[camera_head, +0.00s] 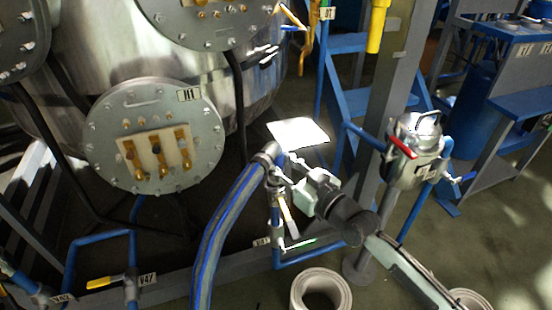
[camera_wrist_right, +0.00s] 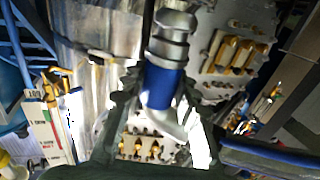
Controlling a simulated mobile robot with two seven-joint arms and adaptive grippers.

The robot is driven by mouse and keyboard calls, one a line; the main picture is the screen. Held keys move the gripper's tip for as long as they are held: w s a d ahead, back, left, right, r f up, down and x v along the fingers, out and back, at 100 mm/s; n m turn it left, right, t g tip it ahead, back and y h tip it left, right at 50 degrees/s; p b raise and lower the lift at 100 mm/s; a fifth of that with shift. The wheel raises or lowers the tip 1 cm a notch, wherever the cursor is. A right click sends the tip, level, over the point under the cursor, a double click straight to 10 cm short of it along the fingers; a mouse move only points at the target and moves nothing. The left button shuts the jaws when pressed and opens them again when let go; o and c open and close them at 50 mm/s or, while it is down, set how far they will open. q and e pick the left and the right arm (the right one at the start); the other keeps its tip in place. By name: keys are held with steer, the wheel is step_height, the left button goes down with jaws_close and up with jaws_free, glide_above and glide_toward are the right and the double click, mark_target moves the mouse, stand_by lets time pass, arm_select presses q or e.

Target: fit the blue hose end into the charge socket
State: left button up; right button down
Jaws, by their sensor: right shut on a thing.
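The blue hose (camera_head: 222,225) rises from the bottom edge of the head view and bends right to a grey metal end (camera_head: 268,153). In the right wrist view, its blue section (camera_wrist_right: 163,87) lies between the fingers, with a grey metal coupling (camera_wrist_right: 172,45) beyond. My right gripper (camera_head: 285,168) is shut on the hose near this end; it also shows in the right wrist view (camera_wrist_right: 160,100). A vertical pipe with a valve (camera_head: 276,190) stands just below the hose end; I cannot tell whether they touch. I cannot identify the charge socket for certain. My left gripper is out of view.
A steel vessel with round bolted flanges (camera_head: 155,135) fills the left. A grey post (camera_head: 395,90) and a metal pot with a red handle (camera_head: 418,155) stand at the right. Blue pipes (camera_head: 100,238) run low at left.

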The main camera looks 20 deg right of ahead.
steer(key=shift+f+b, duration=1.3)
steer(key=shift+f, duration=0.75)
steer(key=c, duration=1.1)
jaws_free()
steer(key=shift+f, duration=0.15)
steer(key=v, duration=1.2)
